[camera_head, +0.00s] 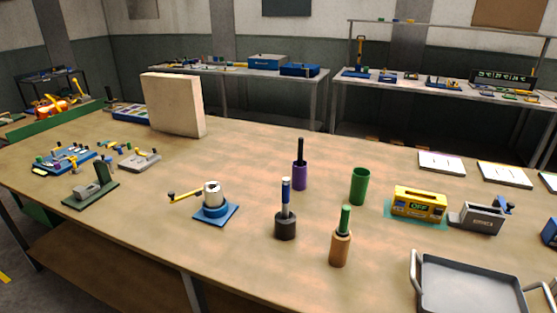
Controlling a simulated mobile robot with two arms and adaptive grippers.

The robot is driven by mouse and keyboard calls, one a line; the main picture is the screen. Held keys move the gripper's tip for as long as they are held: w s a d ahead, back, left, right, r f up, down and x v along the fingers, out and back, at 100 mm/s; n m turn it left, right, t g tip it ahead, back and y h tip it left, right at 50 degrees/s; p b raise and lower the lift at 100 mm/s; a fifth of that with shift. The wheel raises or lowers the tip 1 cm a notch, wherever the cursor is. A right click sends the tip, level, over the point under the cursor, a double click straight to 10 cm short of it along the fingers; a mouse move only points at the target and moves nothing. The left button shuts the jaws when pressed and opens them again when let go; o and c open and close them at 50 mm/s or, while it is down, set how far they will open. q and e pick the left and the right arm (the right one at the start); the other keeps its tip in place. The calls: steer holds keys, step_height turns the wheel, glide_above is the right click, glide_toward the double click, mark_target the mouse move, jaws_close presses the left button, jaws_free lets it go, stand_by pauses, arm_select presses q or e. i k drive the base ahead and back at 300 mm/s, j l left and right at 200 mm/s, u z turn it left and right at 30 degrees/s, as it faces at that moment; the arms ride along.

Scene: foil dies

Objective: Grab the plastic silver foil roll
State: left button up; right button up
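I cannot surely pick out a plastic silver foil roll. A short silver-white cylinder (212,194) sits upright on a round blue base with a blue square plate (217,215) at the middle left of the table. A yellow handle (185,196) with a dark end sticks out to its left. Three upright holders with rods stand to its right: a purple one (300,176), a dark one (286,227) and a tan one (340,248) with a green rod. Neither of my grippers shows in the head view.
The wooden table (250,265) also bears a green cup (359,186), a yellow box (418,204), a grey metal device (478,217) and a grey tray (466,285) at the front right. A beige block (173,105) stands at the back left. Bare wood lies around the silver-white cylinder.

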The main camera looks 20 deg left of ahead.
mark_target(214, 197)
steer(key=i+j, duration=0.1)
steer(key=j, duration=0.6)
steer(key=i+j, duration=0.1)
steer(key=j, duration=0.55)
